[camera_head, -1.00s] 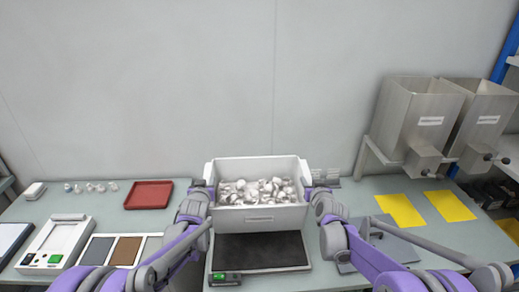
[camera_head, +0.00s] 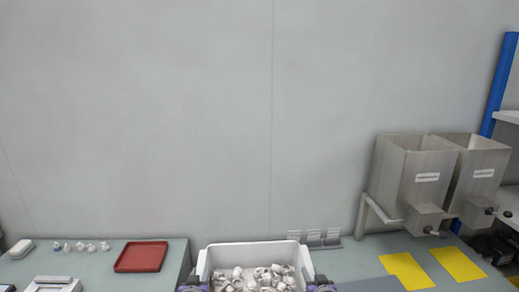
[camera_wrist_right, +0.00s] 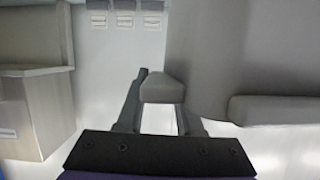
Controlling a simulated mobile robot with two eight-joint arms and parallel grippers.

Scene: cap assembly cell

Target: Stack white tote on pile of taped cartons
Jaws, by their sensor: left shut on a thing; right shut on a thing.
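The white tote (camera_head: 255,250), full of small white and grey fittings (camera_head: 262,277), is at the bottom middle of the head view, its lower part cut off by the picture's edge. My left gripper (camera_head: 196,283) is shut at the tote's left side. My right gripper (camera_head: 317,283) is shut at its right side; both are only partly in view. In the right wrist view the right gripper's fingers (camera_wrist_right: 160,98) show around a grey block-like part. The pile of taped cartons is not in view.
A red tray (camera_head: 141,257) and several small fittings (camera_head: 81,246) are on the left bench. Two metal hoppers (camera_head: 411,180) stand at the right, with yellow sheets (camera_head: 408,270) on the bench below. A plain wall (camera_head: 270,120) is behind.

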